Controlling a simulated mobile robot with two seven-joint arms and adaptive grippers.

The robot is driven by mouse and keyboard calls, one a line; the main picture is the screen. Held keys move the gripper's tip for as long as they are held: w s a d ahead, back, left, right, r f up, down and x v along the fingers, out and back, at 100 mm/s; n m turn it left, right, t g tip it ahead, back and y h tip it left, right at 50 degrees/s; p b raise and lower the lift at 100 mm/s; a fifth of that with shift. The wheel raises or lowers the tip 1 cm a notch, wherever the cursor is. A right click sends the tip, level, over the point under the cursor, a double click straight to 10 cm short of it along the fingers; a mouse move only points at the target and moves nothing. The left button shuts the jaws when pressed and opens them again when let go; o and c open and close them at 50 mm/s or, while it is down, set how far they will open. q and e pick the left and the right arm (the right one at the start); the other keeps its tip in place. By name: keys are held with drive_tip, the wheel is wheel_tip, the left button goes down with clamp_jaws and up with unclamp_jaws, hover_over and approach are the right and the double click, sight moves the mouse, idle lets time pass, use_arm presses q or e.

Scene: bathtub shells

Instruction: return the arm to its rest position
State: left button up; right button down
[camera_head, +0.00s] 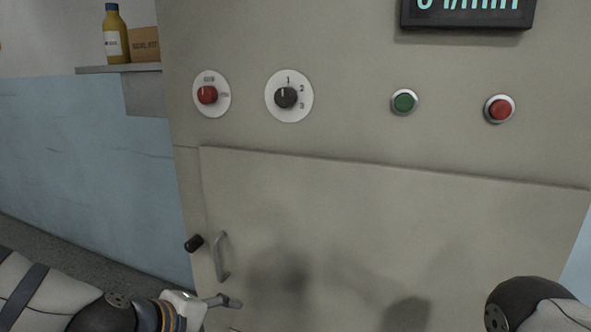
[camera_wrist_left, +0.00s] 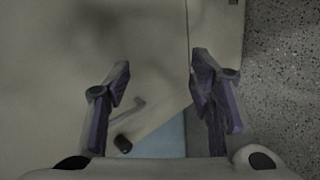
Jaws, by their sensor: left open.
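My left arm comes in from the lower left in the head view. Its gripper (camera_head: 228,302) is in front of the lower left part of a beige cabinet door (camera_head: 400,230), below the door's grey handle (camera_head: 221,257). In the left wrist view the two fingers of the left gripper (camera_wrist_left: 161,75) are spread apart with nothing between them. The handle (camera_wrist_left: 126,111) shows there beside the left finger, apart from it. Part of my right arm (camera_head: 530,305) shows at the lower right of the head view; its gripper is out of the picture.
The cabinet panel has a red knob (camera_head: 207,95), a black numbered knob (camera_head: 286,97), a green button (camera_head: 404,102) and a red button (camera_head: 499,109), below a display (camera_head: 467,12). A black peg (camera_head: 194,243) sticks out left of the handle. A shelf (camera_head: 110,69) holds a bottle (camera_head: 115,40) and box (camera_head: 145,45).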

use_arm(q)
drive_tip(key=s+f+m+g+y, duration=0.1)
drive_tip(key=s+f+m+g, duration=0.3)
drive_tip(key=s+f, duration=0.85)
drive_tip(key=s+a+f+m+g+y, duration=0.2)
drive_tip(key=s+a+f+m+g, duration=0.1)
drive_tip(key=s, duration=1.1)
drive_tip(key=s+a+f+m+g+y+p, duration=0.1)
drive_tip(key=s+a+f+m+g, duration=0.2)
drive_tip(key=s, duration=1.1)
drive_tip(key=a+f+m, duration=0.1)
drive_tip(key=a, duration=0.2)
drive_tip(key=shift+m+y, duration=0.3)
drive_tip(key=shift+y, duration=0.1)
